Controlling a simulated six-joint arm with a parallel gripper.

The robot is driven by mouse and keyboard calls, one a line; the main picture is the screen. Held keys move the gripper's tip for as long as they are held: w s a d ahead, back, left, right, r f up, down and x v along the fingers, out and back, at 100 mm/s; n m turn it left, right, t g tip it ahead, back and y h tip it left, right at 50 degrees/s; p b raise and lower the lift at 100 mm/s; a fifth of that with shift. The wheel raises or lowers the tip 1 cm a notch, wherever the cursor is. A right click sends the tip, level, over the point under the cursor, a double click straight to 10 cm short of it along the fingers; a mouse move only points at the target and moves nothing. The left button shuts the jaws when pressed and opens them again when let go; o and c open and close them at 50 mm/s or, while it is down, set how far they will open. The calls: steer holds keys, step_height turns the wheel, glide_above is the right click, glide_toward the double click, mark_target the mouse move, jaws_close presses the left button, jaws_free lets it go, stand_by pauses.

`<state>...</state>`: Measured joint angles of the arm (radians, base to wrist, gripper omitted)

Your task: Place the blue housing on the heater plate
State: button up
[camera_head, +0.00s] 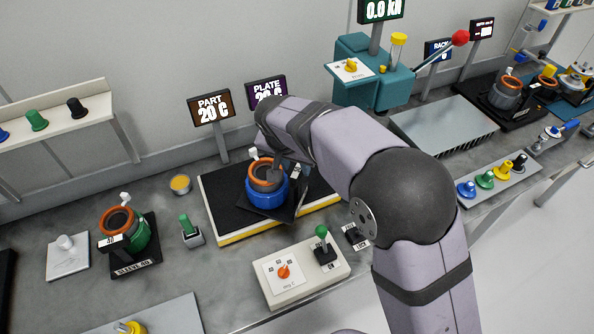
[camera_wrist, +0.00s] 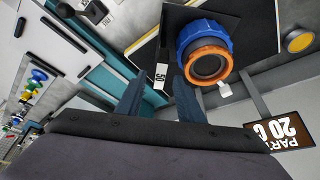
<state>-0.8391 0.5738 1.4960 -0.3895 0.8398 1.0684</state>
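The blue housing (camera_head: 266,190) has an orange ring on top and stands upright over the black heater plate (camera_head: 225,212), which has a yellow and white edge. A dark square piece (camera_head: 283,212) lies directly under the housing. In the wrist view the blue housing (camera_wrist: 207,32) is right of the fingers, its orange ring facing the camera. My gripper (camera_head: 292,170) is just right of the housing, partly hidden by my arm. Whether a finger touches the housing is unclear.
A green housing (camera_head: 140,235) stands on a black base at left. A control box (camera_head: 300,272) with an orange knob and green lever is in front. PART (camera_head: 211,108) and PLATE (camera_head: 267,92) displays stand behind. A teal press (camera_head: 365,75) is at back right.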

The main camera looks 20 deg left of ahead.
steer(key=b+v, duration=0.1)
steer(key=v, duration=0.7)
steer(key=shift+b, duration=0.35)
steer(key=s+d+f+g, duration=0.1)
steer(key=d+f, duration=0.2)
steer(key=d, duration=0.7)
steer(key=d+f+g, duration=0.1)
steer(key=d+f, duration=0.2)
steer(key=d, duration=0.7)
steer(key=s+d+f+g, duration=0.1)
steer(key=s+d+f, duration=0.3)
steer(key=s+d, duration=0.3)
steer(key=s+d+f+g, duration=0.1)
steer(key=s+d+f, duration=0.2)
steer(key=s+d, duration=0.5)
steer(key=shift+d+f, duration=0.15)
steer(key=shift+f, duration=0.2)
